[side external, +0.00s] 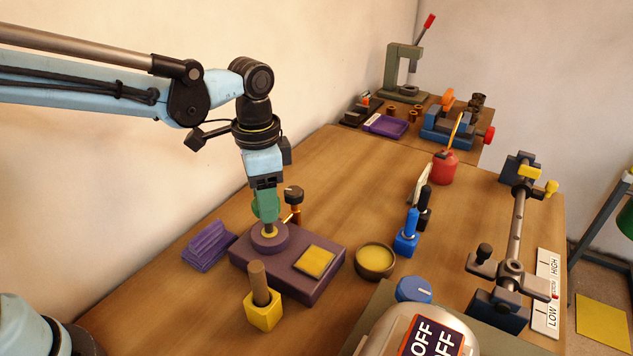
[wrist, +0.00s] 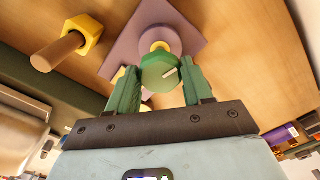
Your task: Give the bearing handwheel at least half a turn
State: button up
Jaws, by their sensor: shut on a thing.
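A dark spoked handwheel (side external: 511,268) with an upright black grip knob sits at the near end of a steel shaft (side external: 519,215) on the right of the table. The shaft runs between two dark bearing blocks. My gripper (side external: 267,212) is far to the left of it, pointing down over a purple block (side external: 310,280).
Near the purple block are a yellow block with a wooden peg (side external: 263,311), a yellow bowl (side external: 375,262) and a blue tool holder (side external: 406,241). A red can (side external: 445,166) stands farther back. A blue dial (side external: 413,289) is at the front. The table's middle back is clear.

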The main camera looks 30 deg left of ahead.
jog(key=shift+m, duration=1.1)
jog(key=o, duration=1)
jog(key=shift+o, duration=0.2)
notch_tip(320, 180, up, 12)
jog(key=shift+a, duration=0.1)
jog(key=s+a+f+n+t, duration=0.7)
jog(key=s+a+f+n, duration=0.1)
jog(key=a+f+n, duration=0.1)
jog(key=shift+s+a+f+n, duration=0.3)
jog(key=shift+a+n, duration=0.3)
jog(key=shift+a, duration=0.25)
